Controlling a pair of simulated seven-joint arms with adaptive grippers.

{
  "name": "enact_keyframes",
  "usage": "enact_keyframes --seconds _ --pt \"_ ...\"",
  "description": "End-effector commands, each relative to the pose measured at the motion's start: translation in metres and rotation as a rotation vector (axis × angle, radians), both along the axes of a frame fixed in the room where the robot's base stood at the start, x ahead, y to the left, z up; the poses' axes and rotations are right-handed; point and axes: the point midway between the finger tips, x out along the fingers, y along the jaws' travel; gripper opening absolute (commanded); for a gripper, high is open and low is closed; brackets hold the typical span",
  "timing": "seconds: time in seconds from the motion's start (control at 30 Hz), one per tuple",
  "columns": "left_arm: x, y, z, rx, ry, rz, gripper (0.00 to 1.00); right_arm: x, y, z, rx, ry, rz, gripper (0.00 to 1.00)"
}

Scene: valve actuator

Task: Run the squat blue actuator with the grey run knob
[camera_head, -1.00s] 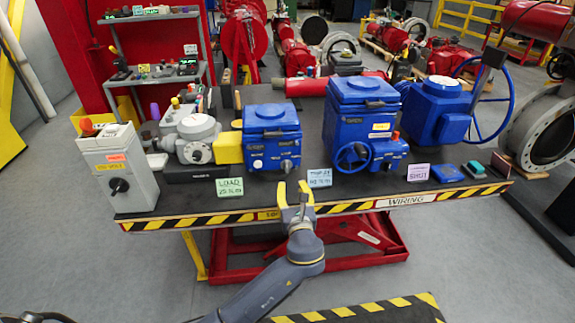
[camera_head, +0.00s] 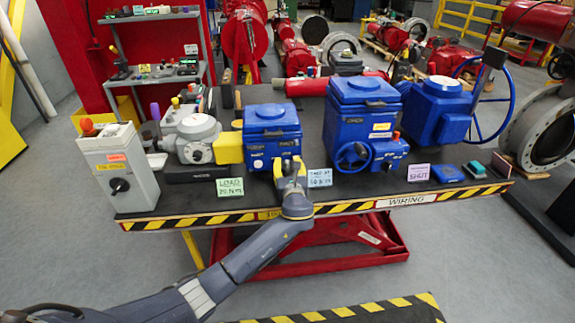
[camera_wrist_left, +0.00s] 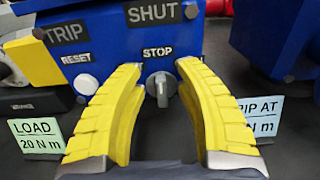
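The squat blue actuator (camera_head: 271,130) stands on the dark bench, left of a taller blue actuator. In the left wrist view its blue face (camera_wrist_left: 115,50) carries TRIP, SHUT, RESET and STOP labels. The grey run knob (camera_wrist_left: 160,88) sits below the STOP label, its lever pointing roughly straight down. A white button (camera_wrist_left: 86,84) is below RESET. My left gripper (camera_head: 291,166) is in front of the actuator; in the wrist view its yellow fingers (camera_wrist_left: 160,98) are spread on either side of the knob, and contact does not show. My right gripper is not in view.
A LOAD card (camera_head: 230,187) and a TRIP AT card (camera_head: 320,178) stand on either side of my gripper. The taller blue actuator (camera_head: 366,110) with a handwheel is to the right. A grey control box (camera_head: 118,170) stands at the left end. Striped tape lines the bench's front edge.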

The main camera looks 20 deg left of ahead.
Motion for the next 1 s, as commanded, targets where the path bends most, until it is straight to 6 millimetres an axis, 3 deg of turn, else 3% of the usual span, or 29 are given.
enact_keyframes --seconds 0.3,0.6,1.0 --pt "0.0007 0.0004 -0.0001 0.0 0.0 0.0 0.35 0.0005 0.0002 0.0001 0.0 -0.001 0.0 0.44" --pt "0.0005 0.0004 -0.0002 0.001 0.0 0.0 0.01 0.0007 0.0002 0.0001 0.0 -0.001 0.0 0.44" --pt "0.0004 0.0007 -0.0002 -0.003 -0.001 0.001 0.0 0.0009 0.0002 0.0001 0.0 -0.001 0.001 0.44"
